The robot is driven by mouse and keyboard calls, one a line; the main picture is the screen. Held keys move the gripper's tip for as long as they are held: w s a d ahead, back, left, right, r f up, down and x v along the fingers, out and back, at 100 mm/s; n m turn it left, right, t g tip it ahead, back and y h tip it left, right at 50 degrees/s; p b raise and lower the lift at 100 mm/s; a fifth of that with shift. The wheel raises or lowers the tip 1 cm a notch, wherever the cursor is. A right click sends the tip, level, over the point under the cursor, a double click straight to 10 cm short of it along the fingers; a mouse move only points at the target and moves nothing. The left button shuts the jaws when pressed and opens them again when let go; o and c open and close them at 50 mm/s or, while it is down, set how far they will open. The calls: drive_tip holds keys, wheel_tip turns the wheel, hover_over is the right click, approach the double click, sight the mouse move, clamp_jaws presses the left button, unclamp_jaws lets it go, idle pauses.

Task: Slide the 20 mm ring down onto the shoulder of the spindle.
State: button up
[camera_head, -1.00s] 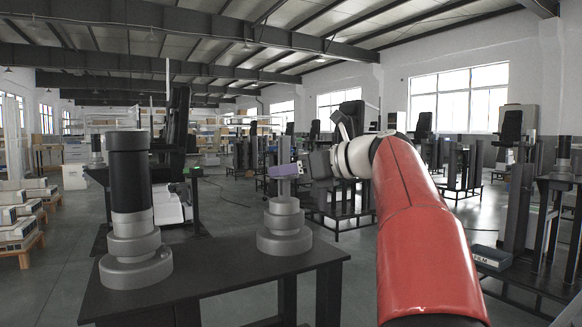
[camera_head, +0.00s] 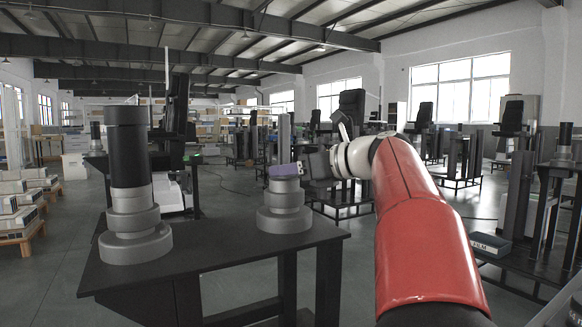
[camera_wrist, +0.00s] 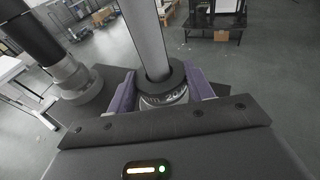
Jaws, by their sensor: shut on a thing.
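The spindle (camera_head: 284,219) stands on the dark table, with a stepped grey base and a slim upright post. The post also rises through the wrist view (camera_wrist: 146,35). The dark ring (camera_wrist: 163,78) is around the post, low down, close above the light shoulder marked 20. I see no clear gap, but cannot tell whether it rests on the shoulder. My gripper (camera_head: 285,170) has purple fingers at the top of the stepped base. In the wrist view my gripper (camera_wrist: 162,92) is shut on the ring, one finger on each side. The fingers hide the ring in the head view.
A tall black-and-grey column (camera_head: 130,170) on a stepped base stands left on the same table (camera_head: 215,255). The table top between them is clear. Other benches and a dark chair-like unit (camera_head: 352,108) stand behind, away from the spindle.

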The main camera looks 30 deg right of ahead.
idle(0.3)
drive_tip(key=o, duration=1.1)
drive_tip(key=v, duration=0.7)
drive_tip(key=shift+s+d, duration=0.15)
drive_tip(key=shift+s, duration=0.2)
